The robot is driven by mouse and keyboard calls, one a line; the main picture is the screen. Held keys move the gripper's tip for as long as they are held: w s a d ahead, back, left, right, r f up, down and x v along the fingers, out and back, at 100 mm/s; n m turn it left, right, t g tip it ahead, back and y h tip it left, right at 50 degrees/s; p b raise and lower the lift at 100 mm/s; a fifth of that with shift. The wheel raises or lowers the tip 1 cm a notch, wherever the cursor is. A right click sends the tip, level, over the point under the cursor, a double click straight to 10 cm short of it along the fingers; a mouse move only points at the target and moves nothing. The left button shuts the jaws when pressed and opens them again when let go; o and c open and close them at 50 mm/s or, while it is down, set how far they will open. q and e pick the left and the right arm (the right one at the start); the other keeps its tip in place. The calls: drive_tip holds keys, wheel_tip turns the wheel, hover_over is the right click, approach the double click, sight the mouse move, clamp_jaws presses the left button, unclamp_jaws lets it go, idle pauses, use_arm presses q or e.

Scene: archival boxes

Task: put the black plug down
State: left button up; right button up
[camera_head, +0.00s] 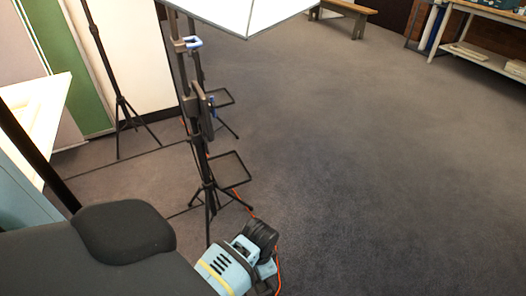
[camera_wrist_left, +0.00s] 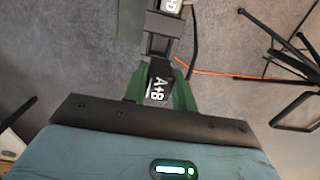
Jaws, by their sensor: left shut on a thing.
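In the left wrist view my left gripper (camera_wrist_left: 158,92) has two green fingers closed on a small black plug (camera_wrist_left: 157,82) with a white "A+B" label. The plug's far end points up the picture, towards a grey and black jointed piece (camera_wrist_left: 165,28) with a white label at the top edge. I cannot tell whether the plug touches that piece. The gripper's fingers and the plug cannot be made out in the head view. My right gripper is in neither view.
In the head view, black stands (camera_head: 207,165) with wire-frame feet rise from the carpet. An orange cable (camera_head: 278,262) runs beside a light-blue unit (camera_head: 225,265); it also shows in the left wrist view (camera_wrist_left: 225,74). Open carpet (camera_head: 370,190) lies to the right.

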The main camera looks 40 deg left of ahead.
use_arm(q)
drive_tip(key=shift+f, duration=0.1)
wheel_tip(320, 180, down, 5)
drive_tip(key=shift+f+b, duration=0.1)
drive_tip(key=shift+b, duration=0.9)
drive_tip(key=shift+f, duration=0.45)
drive_tip(key=shift+f, duration=0.1)
wheel_tip(320, 180, down, 3)
drive_tip(key=shift+f+b, duration=0.1)
drive_tip(key=shift+b, duration=0.75)
drive_tip(key=shift+f, duration=0.25)
drive_tip(key=shift+r, duration=0.1)
